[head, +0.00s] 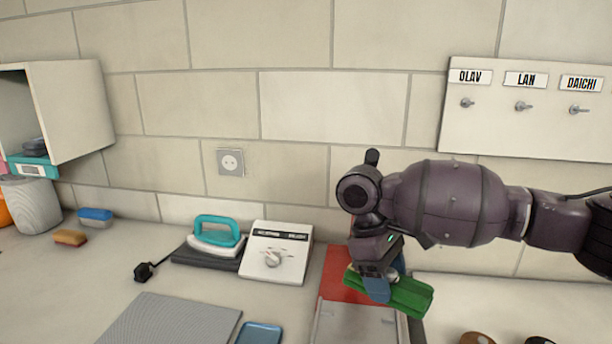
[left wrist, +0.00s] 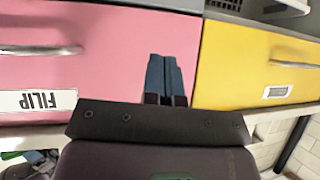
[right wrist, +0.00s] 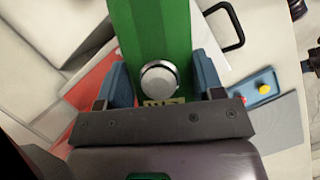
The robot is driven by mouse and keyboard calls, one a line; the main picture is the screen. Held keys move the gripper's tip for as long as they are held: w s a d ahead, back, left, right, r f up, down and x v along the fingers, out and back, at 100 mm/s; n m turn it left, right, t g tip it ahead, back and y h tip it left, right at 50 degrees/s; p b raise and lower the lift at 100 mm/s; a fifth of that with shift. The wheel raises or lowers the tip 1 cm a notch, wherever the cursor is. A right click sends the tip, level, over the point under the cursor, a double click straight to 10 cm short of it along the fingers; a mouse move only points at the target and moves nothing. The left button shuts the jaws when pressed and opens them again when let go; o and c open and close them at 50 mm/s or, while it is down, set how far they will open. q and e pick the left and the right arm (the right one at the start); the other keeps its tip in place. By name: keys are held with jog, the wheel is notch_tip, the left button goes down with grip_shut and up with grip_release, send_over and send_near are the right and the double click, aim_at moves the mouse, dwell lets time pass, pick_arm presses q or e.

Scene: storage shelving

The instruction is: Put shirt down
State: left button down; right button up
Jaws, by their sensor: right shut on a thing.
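A green folded item (head: 408,294), which I take to be the shirt, is held by my right gripper (head: 382,284) above the counter. My left gripper (left wrist: 165,78) is out of the head view. In the left wrist view its blue fingers are together with nothing seen between them, in front of pink and yellow drawers.
Under the green item are a red surface (head: 345,272) and a grey panel (head: 352,326). To the left stand a white control box (head: 275,252) and a teal iron (head: 217,232). A hook board (head: 530,110) hangs right.

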jog(key=s+d+f+m+y, duration=0.1)
jog(key=s+d+f+m, duration=0.1)
jog(key=f+m, duration=0.1)
jog(key=s+d+f+m+g+y, duration=0.1)
jog(key=s+d+f+m, duration=0.1)
jog(key=f+m, duration=0.2)
jog(key=s+d+f+m+y, duration=0.1)
jog(key=s+d+f+m, duration=0.1)
jog(key=s+f+m, duration=0.1)
jog(key=shift+f+g+y, duration=0.15)
jog(key=shift+g+y, duration=0.15)
jog(key=shift+g, duration=0.1)
